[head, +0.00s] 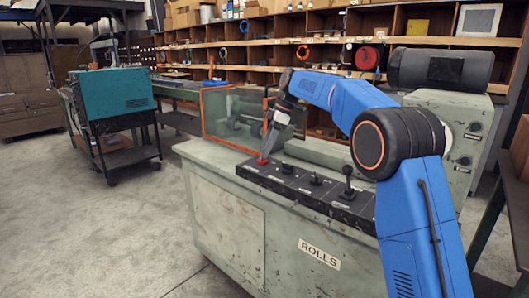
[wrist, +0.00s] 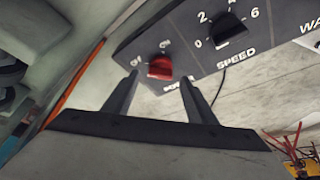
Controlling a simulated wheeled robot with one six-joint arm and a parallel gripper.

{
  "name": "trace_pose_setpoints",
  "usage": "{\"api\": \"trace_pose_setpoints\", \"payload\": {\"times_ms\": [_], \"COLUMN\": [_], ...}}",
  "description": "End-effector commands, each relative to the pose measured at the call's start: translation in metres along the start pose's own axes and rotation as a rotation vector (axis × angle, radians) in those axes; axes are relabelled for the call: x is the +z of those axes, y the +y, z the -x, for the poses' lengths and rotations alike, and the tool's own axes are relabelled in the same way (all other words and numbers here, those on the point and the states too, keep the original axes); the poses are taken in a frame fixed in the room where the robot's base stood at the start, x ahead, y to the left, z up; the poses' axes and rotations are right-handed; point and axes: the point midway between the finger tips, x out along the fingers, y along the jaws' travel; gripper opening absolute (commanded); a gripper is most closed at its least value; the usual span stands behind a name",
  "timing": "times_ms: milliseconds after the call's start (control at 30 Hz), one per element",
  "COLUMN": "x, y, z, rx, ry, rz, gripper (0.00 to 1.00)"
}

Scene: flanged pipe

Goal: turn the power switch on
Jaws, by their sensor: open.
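The power switch is a red knob (head: 262,160) at the left end of the black control panel (head: 330,208) on the machine. It also shows in the wrist view (wrist: 160,68), with small white marks beside it and a label below partly hidden by a finger. My gripper (head: 266,150) points down at this knob in the head view. In the wrist view its two dark fingers (wrist: 158,80) are apart, one toward each side of the knob. I cannot tell whether they touch it.
A black speed knob (wrist: 229,30) sits beside the red one, with further controls and a black lever (head: 348,182) to the right. An orange-framed clear guard (head: 228,112) stands close behind my gripper. A teal machine on a cart (head: 112,95) stands left, across open floor.

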Motion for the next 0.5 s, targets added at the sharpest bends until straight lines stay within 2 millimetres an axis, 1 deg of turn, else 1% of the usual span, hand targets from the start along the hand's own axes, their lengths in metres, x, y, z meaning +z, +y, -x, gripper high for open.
{"api": "trace_pose_setpoints", "payload": {"times_ms": [100, 200, 500], "x": [0.0, -0.001, 0.0], "y": [-0.001, 0.0, 0.0], "z": [-0.012, -0.017, -0.019], "rx": [-0.002, 0.0, 0.0], "ry": [0.0, 0.0, 0.0], "rz": [0.0, 0.0, 0.0], "gripper": [0.52, 0.52, 0.52]}}
